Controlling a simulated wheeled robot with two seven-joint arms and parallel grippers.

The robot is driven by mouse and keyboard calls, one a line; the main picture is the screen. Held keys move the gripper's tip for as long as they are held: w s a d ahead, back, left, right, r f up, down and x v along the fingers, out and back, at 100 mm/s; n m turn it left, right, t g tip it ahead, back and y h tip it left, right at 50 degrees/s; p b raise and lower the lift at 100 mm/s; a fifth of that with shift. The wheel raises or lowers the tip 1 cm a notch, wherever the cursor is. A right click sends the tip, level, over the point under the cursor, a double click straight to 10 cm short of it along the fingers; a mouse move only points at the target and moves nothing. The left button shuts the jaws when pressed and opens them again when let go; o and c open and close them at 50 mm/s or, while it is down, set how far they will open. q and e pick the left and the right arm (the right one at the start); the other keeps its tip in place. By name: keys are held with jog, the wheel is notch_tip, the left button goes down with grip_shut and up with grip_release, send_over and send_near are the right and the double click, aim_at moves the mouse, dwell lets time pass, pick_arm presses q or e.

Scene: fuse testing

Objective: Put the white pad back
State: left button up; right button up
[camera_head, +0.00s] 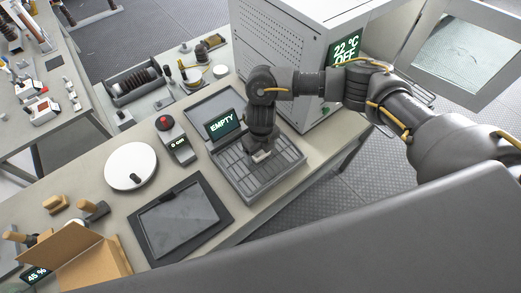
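My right gripper (262,147) reaches in from the right and points down over a grey slotted tray (285,172). A small whitish piece (261,156) shows at its fingertips, low over or touching the tray. It may be the white pad, but it is too small to be sure, and I cannot tell whether the fingers are shut on it. The tray belongs to a tester whose display (223,126) reads EMPTY. My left gripper is not in view.
A large oven-like box (285,70) with a display reading 22 °C OFF stands behind. A round white disc (122,172), a red-button device (178,149), a dark tablet (180,217) and an open cardboard box (75,262) lie to the left. The bench edge runs in front.

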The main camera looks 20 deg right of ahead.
jog(key=shift+r, duration=0.25)
jog(key=shift+w+r, duration=0.1)
jog(key=shift+r, duration=0.2)
notch_tip(320, 180, up, 11)
jog(key=b, duration=0.2)
jog(key=shift+r, duration=0.15)
